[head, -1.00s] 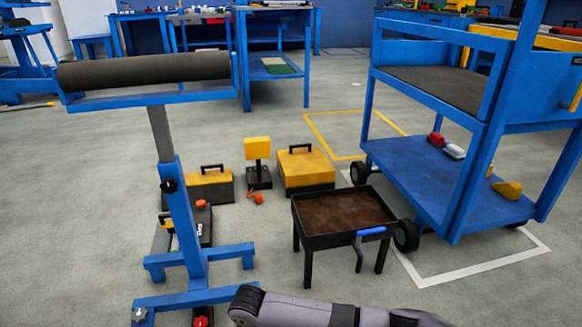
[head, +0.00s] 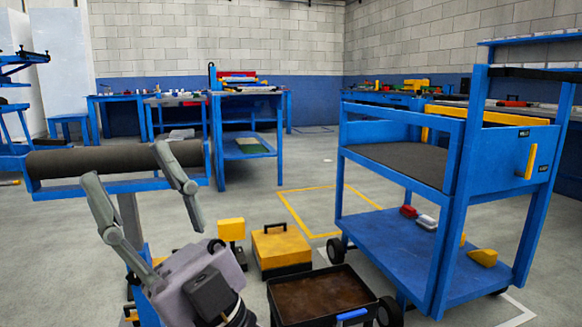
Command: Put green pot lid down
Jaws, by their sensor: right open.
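No green pot lid can be made out in the head view. My right gripper (head: 126,163) is at the lower left, fingers pointing up and spread wide, with nothing between them. It stands in front of the blue roller stand with its dark roller (head: 115,157), hiding much of the stand; I cannot tell whether they touch. My left gripper is not in view.
A blue cart (head: 400,245) stands at the right. A black tray table (head: 325,295), a yellow toolbox (head: 281,248) and a yellow block on a stand (head: 231,229) are on the floor. A far blue bench (head: 215,130) holds a flat green item (head: 253,145) low down.

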